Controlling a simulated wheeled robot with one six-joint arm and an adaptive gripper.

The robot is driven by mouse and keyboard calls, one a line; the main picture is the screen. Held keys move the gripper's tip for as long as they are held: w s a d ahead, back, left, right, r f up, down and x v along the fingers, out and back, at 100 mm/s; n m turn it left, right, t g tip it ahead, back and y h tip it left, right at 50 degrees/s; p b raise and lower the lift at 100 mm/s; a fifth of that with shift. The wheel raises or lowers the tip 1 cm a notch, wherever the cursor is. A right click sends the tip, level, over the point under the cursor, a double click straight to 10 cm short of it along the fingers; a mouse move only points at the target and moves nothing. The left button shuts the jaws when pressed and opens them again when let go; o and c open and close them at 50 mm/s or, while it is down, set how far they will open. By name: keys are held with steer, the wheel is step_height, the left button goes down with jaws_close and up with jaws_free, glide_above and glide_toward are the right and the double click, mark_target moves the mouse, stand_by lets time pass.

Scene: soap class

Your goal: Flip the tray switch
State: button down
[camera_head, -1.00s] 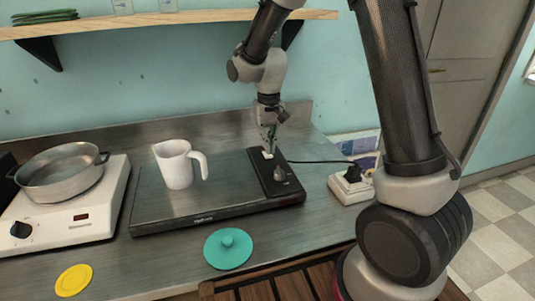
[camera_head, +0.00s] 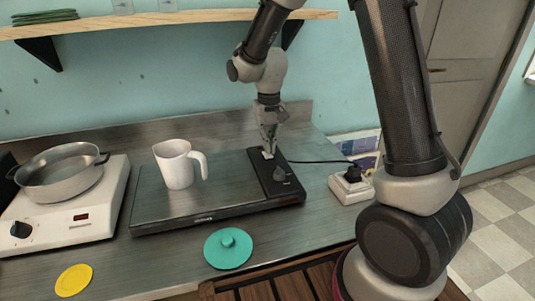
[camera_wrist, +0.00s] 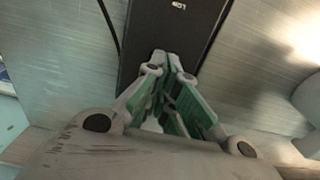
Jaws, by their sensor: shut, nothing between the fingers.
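The warming tray (camera_head: 160,212) is a flat steel plate with a black control strip (camera_head: 290,188) along its right side. A small pale switch (camera_head: 267,154) sits near the strip's far end. My gripper (camera_head: 269,149) is shut and empty, pointing down with its tips at the switch; I cannot tell whether they touch it. In the wrist view the shut fingertips (camera_wrist: 167,60) are over the black strip (camera_wrist: 150,22) and hide the switch. The switch's position cannot be made out.
A white jug (camera_head: 176,165) stands on the tray plate. A pan (camera_head: 63,172) sits on a white hot plate (camera_head: 70,218) at left. A teal lid (camera_head: 228,249) and a yellow disc (camera_head: 74,280) lie in front. A white socket box (camera_head: 350,187) is at right, with a black cable.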

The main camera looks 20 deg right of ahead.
steer(key=shift+f, duration=1.15)
stand_by(0.6)
steer(key=shift+r, duration=3.5)
